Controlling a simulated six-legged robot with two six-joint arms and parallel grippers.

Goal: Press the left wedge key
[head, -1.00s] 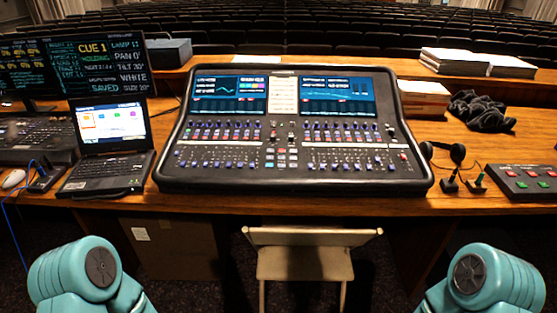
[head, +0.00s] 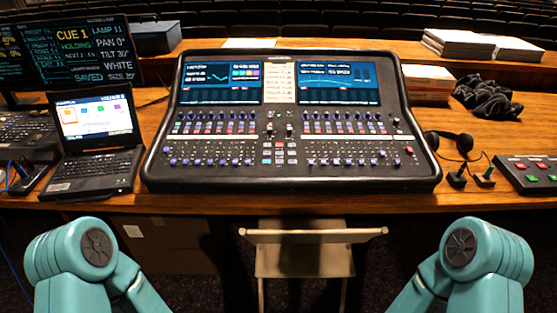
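Two small key-like pieces with upright levers stand side by side on the desk, right of the mixing console (head: 290,182). The left piece (head: 457,179) is dark, and the right piece (head: 484,178) has a reddish-brown base. They may be the wedge keys; they are too small to tell for certain. A control box (head: 530,178) with red and green buttons sits to their right. Teal links of my two arms show at the bottom left and bottom right, below the desk edge. Neither gripper is in view, and nothing of mine touches the keys.
A headset (head: 449,143) lies just behind the two pieces, with black cloth (head: 485,97) further back. A laptop (head: 97,140) and monitor (head: 75,52) stand left. A chair (head: 305,250) stands at the desk's front edge. Bare wood shows between console and cloth.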

